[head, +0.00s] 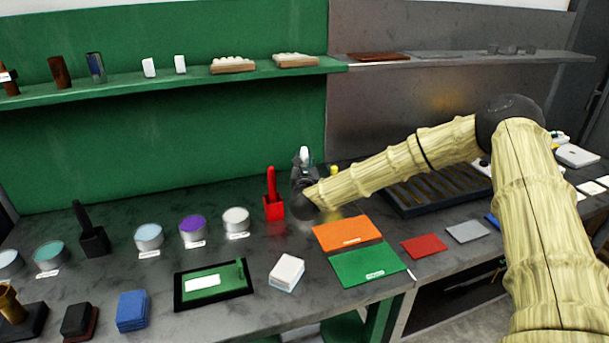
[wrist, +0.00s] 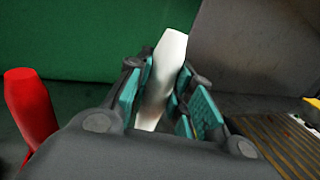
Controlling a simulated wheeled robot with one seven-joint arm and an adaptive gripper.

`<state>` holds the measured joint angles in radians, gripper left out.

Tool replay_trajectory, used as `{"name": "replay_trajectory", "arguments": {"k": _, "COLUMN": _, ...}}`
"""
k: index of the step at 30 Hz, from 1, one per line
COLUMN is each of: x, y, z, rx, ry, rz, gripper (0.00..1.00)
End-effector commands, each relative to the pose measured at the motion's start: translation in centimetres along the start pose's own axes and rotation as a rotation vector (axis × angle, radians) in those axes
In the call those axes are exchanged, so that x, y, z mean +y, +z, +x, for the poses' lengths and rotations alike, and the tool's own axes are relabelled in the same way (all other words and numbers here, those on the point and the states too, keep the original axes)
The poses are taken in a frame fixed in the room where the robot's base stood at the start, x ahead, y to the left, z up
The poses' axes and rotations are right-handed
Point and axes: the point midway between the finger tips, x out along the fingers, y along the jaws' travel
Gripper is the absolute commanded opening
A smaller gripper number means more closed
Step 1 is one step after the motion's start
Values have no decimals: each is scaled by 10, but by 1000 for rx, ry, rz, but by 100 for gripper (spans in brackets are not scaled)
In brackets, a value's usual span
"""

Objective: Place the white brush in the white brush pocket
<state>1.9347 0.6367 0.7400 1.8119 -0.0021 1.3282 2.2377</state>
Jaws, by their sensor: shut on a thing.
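The white brush (wrist: 167,70) stands roughly upright between the teal pads of my gripper (wrist: 165,95) in the wrist view. My gripper is shut on it. In the head view the brush's white top (head: 304,154) shows just above my gripper (head: 304,178), at the back of the counter right of the red brush. The brush's lower end is hidden by my gripper. I cannot make out a white pocket under it in either view, nor whether the brush touches anything below.
A red brush in a red pocket (head: 273,207) stands close left of my gripper; its handle shows in the wrist view (wrist: 30,105). A black brush holder (head: 94,240) stands further left. A dark slotted tray (head: 440,190) lies to the right. Orange and green mats (head: 365,265) lie in front.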

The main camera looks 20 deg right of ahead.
Motion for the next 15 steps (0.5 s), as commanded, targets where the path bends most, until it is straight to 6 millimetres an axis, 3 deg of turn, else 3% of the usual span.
{"name": "replay_trajectory", "arguments": {"k": 15, "x": -3, "y": -44, "z": 1, "rx": 1, "ry": -4, "rz": -2, "gripper": 0}}
